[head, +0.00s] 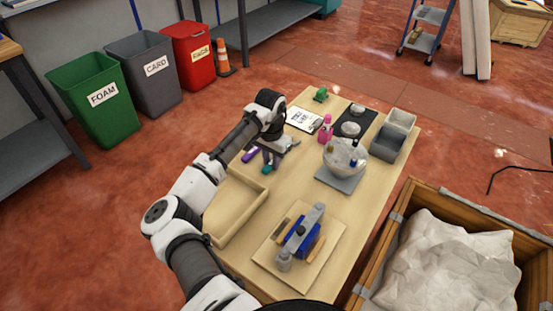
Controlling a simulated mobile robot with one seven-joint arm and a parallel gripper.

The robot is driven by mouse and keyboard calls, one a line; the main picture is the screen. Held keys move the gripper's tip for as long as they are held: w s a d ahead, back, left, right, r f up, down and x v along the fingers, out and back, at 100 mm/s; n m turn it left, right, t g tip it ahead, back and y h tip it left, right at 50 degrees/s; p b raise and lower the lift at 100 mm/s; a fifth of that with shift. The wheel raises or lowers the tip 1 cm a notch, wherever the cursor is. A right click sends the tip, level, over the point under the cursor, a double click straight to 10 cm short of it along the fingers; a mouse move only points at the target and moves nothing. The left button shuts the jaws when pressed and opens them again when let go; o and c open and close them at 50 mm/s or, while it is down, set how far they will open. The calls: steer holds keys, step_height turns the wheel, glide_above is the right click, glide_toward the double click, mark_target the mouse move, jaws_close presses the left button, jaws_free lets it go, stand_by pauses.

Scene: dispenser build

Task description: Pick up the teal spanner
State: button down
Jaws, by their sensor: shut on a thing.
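My gripper (271,155) is over the far left part of the wooden table, pointing down. The rest of the spanner is hidden by the gripper. I cannot tell whether the spanner touches the table. A purple item (250,156) lies just left of the gripper, and another purple bit shows close by the fingers.
An empty tan tray (262,203) is nearer me. A blue clamp-like device (299,236) stands on a board. A pink bottle (325,130), a bowl of items (345,157), a clipboard (303,119), a green object (320,95) and grey bins (386,147) stand further right and back.

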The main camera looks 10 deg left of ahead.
stand_by(0.4)
step_height(320, 180, up, 20)
steer(key=b, duration=0.1)
stand_by(0.4)
steer(key=c, duration=1.8)
jaws_free()
steer(key=shift+c, duration=0.2)
jaws_close()
steer(key=shift+a, duration=0.1)
